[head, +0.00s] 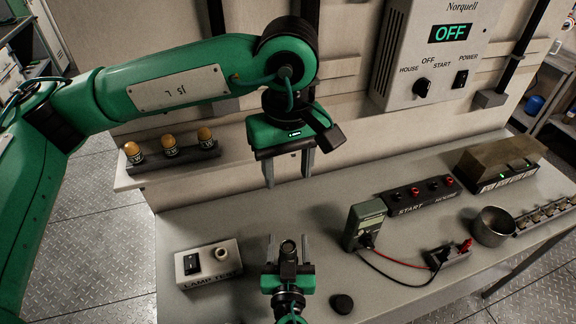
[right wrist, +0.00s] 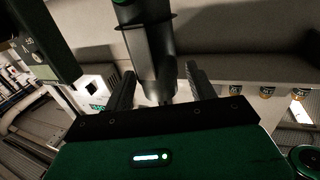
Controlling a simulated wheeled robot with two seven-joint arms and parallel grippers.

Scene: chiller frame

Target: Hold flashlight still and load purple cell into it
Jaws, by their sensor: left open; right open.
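A dark upright cylinder that looks like the flashlight (head: 288,262) stands between the fingers of my right gripper (head: 289,246) at the table's front. Its top has a round opening. In the right wrist view the dark cylinder (right wrist: 150,55) rises between the open fingers (right wrist: 158,88); I cannot tell whether they touch it. My left gripper (head: 290,170) is open and empty, pointing down behind and above the flashlight. I make out no purple cell in either view. A small round black piece (head: 342,303) lies on the table right of the flashlight.
Three orange-topped cylinders (head: 169,144) stand in a holder on the left ledge. A lamp test box (head: 208,264) sits left. A multimeter (head: 364,222) with leads, a labelled red-knobbed strip (head: 421,195), a metal cup (head: 492,226) and a box (head: 500,165) stand right.

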